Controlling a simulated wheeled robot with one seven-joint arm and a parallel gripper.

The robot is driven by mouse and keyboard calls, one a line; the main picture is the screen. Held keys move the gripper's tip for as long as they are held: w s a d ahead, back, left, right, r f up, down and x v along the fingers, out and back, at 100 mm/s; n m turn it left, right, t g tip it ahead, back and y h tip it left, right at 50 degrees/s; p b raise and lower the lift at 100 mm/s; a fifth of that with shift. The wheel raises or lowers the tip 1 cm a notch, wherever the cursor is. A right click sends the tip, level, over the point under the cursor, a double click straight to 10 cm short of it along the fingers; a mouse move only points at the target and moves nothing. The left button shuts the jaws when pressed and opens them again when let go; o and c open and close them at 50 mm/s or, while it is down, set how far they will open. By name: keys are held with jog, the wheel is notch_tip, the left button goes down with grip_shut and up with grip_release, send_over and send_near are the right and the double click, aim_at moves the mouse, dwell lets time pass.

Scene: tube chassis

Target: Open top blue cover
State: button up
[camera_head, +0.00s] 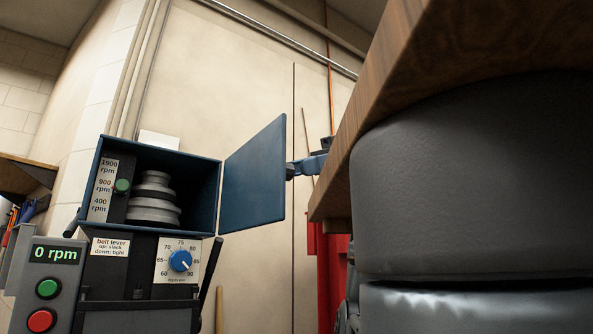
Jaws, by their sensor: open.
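The top blue cover (255,176) is a flat door hinged at the right side of the blue housing (217,194). It stands swung out to the right, so the housing's front is open. The stepped grey pulley (152,200) shows inside.
Below the housing are a dial (180,261) and a belt lever label (111,247). A control box (47,285) reads 0 rpm and carries green and red buttons. A wooden board (385,75) crosses the upper right. A red object (332,275) stands behind.

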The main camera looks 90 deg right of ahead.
jog(key=shift+b+v, duration=0.3)
jog(key=shift+v, duration=2.65)
